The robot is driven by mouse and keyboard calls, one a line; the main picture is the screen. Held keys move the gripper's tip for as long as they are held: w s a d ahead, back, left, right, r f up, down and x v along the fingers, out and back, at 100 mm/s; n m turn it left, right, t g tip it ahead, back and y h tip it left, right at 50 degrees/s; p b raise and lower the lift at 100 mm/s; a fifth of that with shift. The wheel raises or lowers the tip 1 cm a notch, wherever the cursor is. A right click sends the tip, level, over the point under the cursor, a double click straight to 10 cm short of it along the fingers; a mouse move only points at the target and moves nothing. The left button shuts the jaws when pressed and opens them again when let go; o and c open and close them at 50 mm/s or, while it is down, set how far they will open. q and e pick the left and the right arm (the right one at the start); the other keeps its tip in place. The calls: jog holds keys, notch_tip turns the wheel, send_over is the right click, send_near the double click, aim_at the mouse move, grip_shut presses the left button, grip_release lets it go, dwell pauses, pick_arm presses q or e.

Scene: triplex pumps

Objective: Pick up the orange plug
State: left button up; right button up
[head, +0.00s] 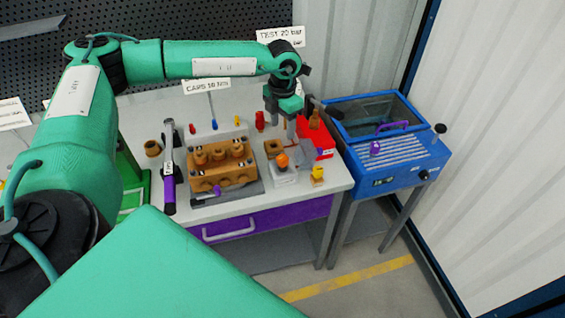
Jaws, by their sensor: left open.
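The orange plug (282,161) stands on a small pale block near the right front part of the white workbench. My left arm reaches across from the left, and its gripper (284,126) hangs pointing down above and behind the plug. The gripper is open, with a visible gap between it and the plug. Its fingertips are small in the picture, and they partly cover the things behind them. My right gripper is not in view.
A brown pump block (222,168) sits left of the plug. A red bin (319,138) stands close behind on the right, and a yellow piece (318,174) close by on the right. A blue tank (392,150) stands beside the workbench (290,202).

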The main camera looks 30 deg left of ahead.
pick_arm(q)
jog(key=p, duration=0.2)
send_over(283, 157)
jog(key=f, duration=0.8)
jog(key=shift+w+a, duration=0.2)
jog(key=shift+s+f+p, duration=0.1)
jog(key=shift+f+p, duration=0.25)
jog(key=shift+p, duration=0.25)
notch_tip(283, 157, down, 4)
jog(key=shift+s+d+f+p, duration=0.1)
jog(key=shift+p, duration=0.95)
jog(key=shift+f, duration=0.25)
grip_shut()
jog(key=shift+r, duration=0.1)
